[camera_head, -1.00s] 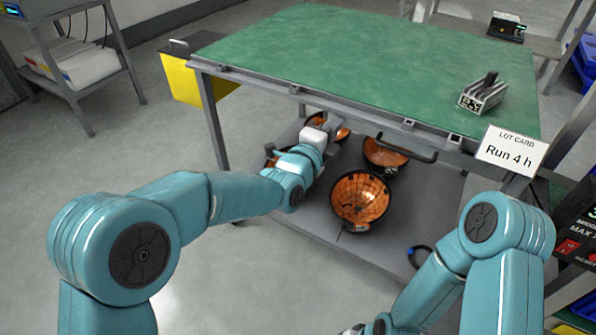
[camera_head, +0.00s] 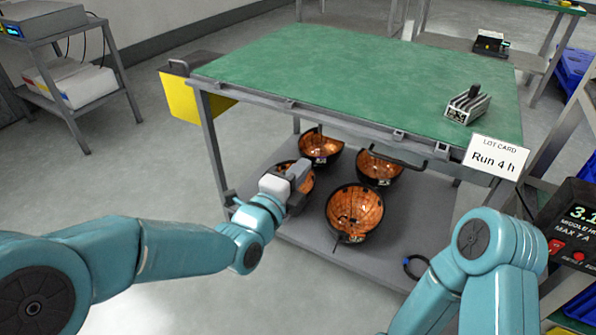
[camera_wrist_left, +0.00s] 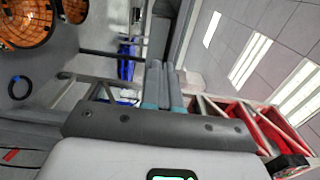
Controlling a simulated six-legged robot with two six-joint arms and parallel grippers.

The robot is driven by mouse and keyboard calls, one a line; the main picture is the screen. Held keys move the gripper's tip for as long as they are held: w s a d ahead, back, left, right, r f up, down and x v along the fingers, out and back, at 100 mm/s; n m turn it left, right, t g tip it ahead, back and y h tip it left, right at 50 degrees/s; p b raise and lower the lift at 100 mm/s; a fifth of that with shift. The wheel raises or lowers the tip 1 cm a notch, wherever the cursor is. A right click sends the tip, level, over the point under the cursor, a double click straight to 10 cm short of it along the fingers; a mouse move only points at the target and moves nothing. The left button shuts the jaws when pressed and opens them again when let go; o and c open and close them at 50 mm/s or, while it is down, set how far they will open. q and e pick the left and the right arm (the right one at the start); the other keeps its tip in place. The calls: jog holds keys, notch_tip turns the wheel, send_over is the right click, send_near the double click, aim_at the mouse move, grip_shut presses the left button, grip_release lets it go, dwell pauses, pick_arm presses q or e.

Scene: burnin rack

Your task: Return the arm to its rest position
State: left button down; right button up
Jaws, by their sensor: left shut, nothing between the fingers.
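My left arm comes in from the left in the head view. Its grey and white left gripper (camera_head: 298,177) is in front of the lower shelf of the green-topped cart and partly covers one copper-lined bowl (camera_head: 302,186). In the left wrist view the two grey fingers (camera_wrist_left: 163,85) lie together, shut and empty. My right arm shows at the lower right of the head view. Its gripper is out of the picture.
Several black bowls with copper-coloured mesh linings, one at front (camera_head: 354,212), sit on the cart's grey lower shelf (camera_head: 392,251). The green top (camera_head: 350,83) holds a finned metal block (camera_head: 467,105). A lot card (camera_head: 496,157) reads "Run 4 h". Open floor lies left.

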pick_arm(q)
jog(key=s+a+f+n+g+y, duration=0.2)
jog(key=a+f+n+y, duration=0.15)
jog(key=a+f, duration=0.7)
jog(key=s+a+f+n+g+y, duration=0.2)
jog(key=a+f+n, duration=0.25)
jog(key=f, duration=1.05)
jog(key=s+a+f+n+g+y, duration=0.1)
jog(key=s+a+f+n+g, duration=0.2)
jog(key=s+f, duration=0.35)
jog(key=s+a+f+n+g, duration=0.1)
jog(key=s+f+n+g, duration=0.4)
jog(key=s, duration=0.3)
jog(key=s+d+f+n+g, duration=0.2)
jog(key=s+n, duration=0.8)
jog(key=n, duration=0.1)
notch_tip(320, 180, up, 30)
jog(key=p, duration=3)
jog(key=shift+d+f+g, duration=0.15)
jog(key=shift+g, duration=0.15)
